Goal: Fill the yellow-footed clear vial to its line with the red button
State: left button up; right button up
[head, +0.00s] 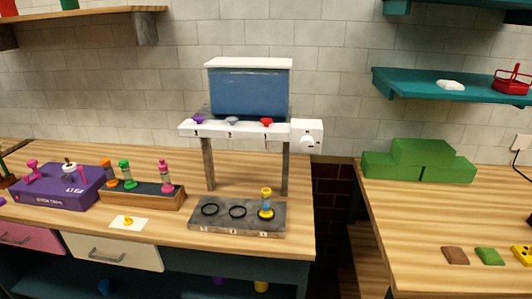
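The yellow-footed vial (266,204) stands upright at the rightmost ring position on the grey slab (222,228). It has a yellow foot and yellow near its top; its line and fill level are too small to tell. The red button (266,121) is at the right end of the white dispenser shelf (225,130), above the vial. A purple button (199,119) and a pale grey-blue button (232,120) are to its left. A blue tank (248,92) sits behind the buttons. Neither of my grippers is in view.
A white box with a dial (307,137) is right of the shelf. A wooden rack (140,195) with colored vials and a purple box (60,188) stand left. A white card (128,223) lies in front. A gap separates the right table (410,215), which holds green blocks (420,162).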

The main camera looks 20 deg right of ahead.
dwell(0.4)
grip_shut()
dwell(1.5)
